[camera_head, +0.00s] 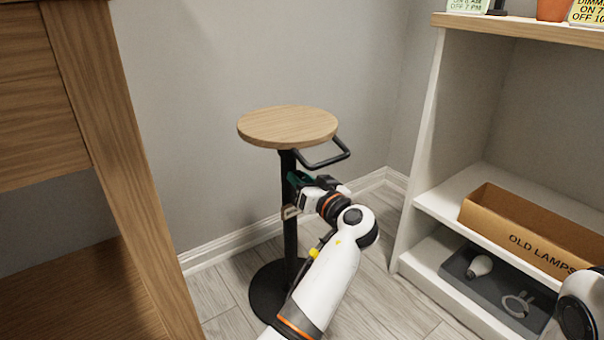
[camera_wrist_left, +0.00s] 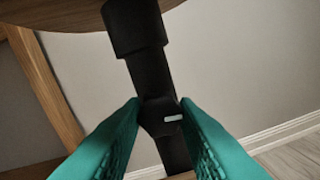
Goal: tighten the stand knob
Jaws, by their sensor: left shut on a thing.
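The plant stand has a round wooden top (camera_head: 288,126), a black post (camera_head: 290,240) and a round black base (camera_head: 268,292). A dark handle (camera_head: 328,158) sticks out under the top. The black stand knob (camera_wrist_left: 157,117), with a short white mark on its face, sits on the post below a thicker collar (camera_wrist_left: 132,27). My left gripper (camera_head: 297,180) is at the post below the top; its teal fingers (camera_wrist_left: 160,104) are shut on the knob's two sides. In the head view the gripper hides the knob. My right gripper is out of view.
A wooden cabinet (camera_head: 125,160) stands close on the left. A white shelf unit (camera_head: 425,150) on the right holds a cardboard box (camera_head: 520,230) marked OLD LAMPS and a dark tray (camera_head: 460,262) with a bulb (camera_head: 480,266). A small tan tag (camera_head: 289,212) is on the post.

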